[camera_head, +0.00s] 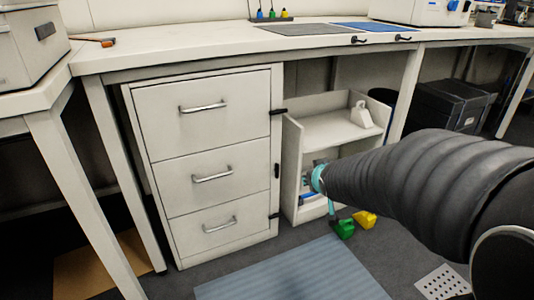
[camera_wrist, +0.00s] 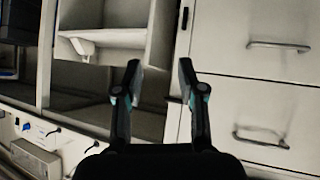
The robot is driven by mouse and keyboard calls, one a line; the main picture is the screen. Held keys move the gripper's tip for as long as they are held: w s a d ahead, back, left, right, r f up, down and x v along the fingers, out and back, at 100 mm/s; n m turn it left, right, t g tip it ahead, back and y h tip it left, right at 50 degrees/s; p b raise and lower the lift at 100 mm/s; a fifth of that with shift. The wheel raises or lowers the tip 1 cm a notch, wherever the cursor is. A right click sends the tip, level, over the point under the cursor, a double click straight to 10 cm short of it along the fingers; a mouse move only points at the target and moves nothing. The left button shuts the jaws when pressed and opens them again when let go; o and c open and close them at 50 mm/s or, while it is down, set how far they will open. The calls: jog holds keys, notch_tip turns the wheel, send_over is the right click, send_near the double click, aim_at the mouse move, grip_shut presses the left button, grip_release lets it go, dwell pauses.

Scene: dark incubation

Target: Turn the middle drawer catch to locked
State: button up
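The white cabinet (camera_head: 208,165) has three drawers with bar handles, and dark catches along its right edge. The middle catch (camera_head: 277,171) stands upright beside the middle drawer (camera_head: 210,176). The top catch (camera_head: 279,111) and bottom catch (camera_head: 274,215) lie sideways. My gripper (camera_head: 317,178) is right of the middle catch, in front of the open shelf unit, apart from the cabinet. In the wrist view, which looks turned over, my gripper (camera_wrist: 160,72) is open and empty. An upright dark catch (camera_wrist: 185,18), seemingly the middle one, shows beyond the right finger.
The shelf unit (camera_head: 325,130) right of the cabinet holds a white item (camera_head: 360,115). Green (camera_head: 343,229) and yellow (camera_head: 365,219) objects lie on the floor near a blue-grey mat (camera_head: 290,275). The bench top (camera_head: 190,45) overhangs the cabinet. A bench leg (camera_head: 108,190) stands at left.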

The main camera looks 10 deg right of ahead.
jog(key=w+f+n+t+y+p, duration=0.1)
jog(key=w+f+n+t+y, duration=0.15)
jog(key=w+f, duration=0.65)
jog(key=t+y+p, duration=0.1)
jog(key=t+y, duration=0.3)
send_near(278, 171)
jog(key=p+x, duration=0.1)
jog(key=x, duration=0.7)
jog(key=shift+w+a+r, duration=0.1)
jog(key=shift+w, duration=0.2)
grip_shut()
